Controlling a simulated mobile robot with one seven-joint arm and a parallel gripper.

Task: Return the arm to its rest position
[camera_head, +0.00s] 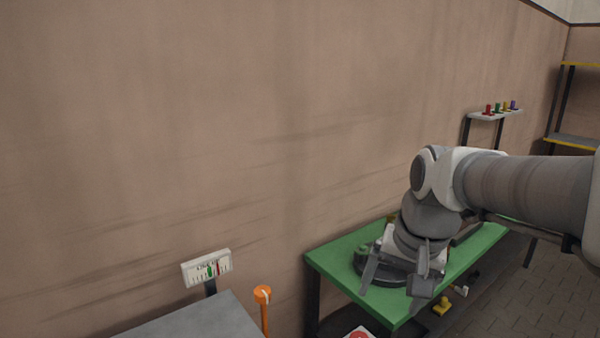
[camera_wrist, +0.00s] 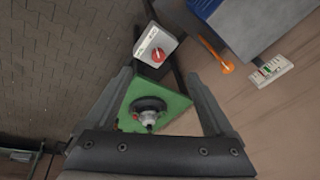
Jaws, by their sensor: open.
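My arm reaches in from the right in the head view, with my gripper (camera_head: 396,278) pointing down over the green table (camera_head: 335,257). The gripper's two fingers are spread apart with nothing between them. In the wrist view my gripper (camera_wrist: 163,95) also shows open, with a finger on each side of the picture. Between the fingers, farther off, a dark round part (camera_wrist: 149,104) with a light, knobbed centre rests on the green table (camera_wrist: 178,104). In the head view the gripper partly hides this round part (camera_head: 362,262).
A white box with a red knob (camera_wrist: 155,47) stands beyond the green table. An orange post (camera_head: 263,296), a grey table (camera_head: 200,322) and a white gauge panel (camera_head: 207,268) are at lower left. A small shelf with coloured pieces (camera_head: 496,114) is at the back right.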

